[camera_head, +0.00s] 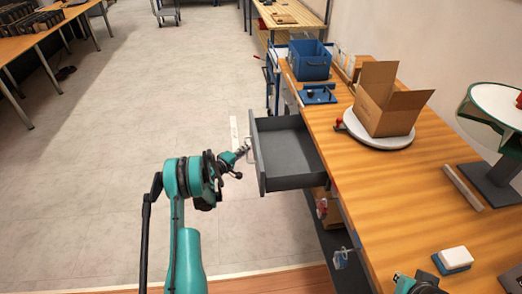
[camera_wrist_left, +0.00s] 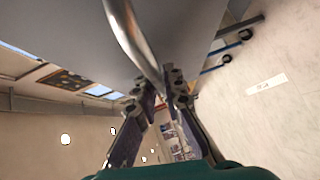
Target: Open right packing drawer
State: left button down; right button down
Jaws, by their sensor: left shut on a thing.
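The grey packing drawer (camera_head: 290,150) is pulled out from under the wooden workbench, and its inside looks empty. Its curved metal handle (camera_wrist_left: 133,38) crosses the top of the left wrist view and runs down to my fingertips. My left gripper (camera_head: 243,150) is at the drawer's front face, shut on the handle. In the left wrist view the two fingers (camera_wrist_left: 162,92) close around the lower part of the bar. The drawer's grey front (camera_wrist_left: 190,30) fills the upper part of that view. My right gripper is not visible; only a teal part of that arm shows at the bottom edge.
On the workbench (camera_head: 440,170) stand an open cardboard box (camera_head: 388,110) on a round white plate, a blue crate (camera_head: 310,62) and a white block (camera_head: 455,258). The floor (camera_head: 120,110) left of the drawer is clear.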

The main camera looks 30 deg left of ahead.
pick_arm(q)
jog(key=shift+s+a, duration=0.8)
jog(key=shift+a, duration=0.35)
jog(key=c, duration=1.6)
grip_release()
jog(key=shift+s, duration=0.1)
jog(key=v, duration=1.1)
jog(key=shift+s+a, duration=0.15)
jog(key=shift+s, duration=0.25)
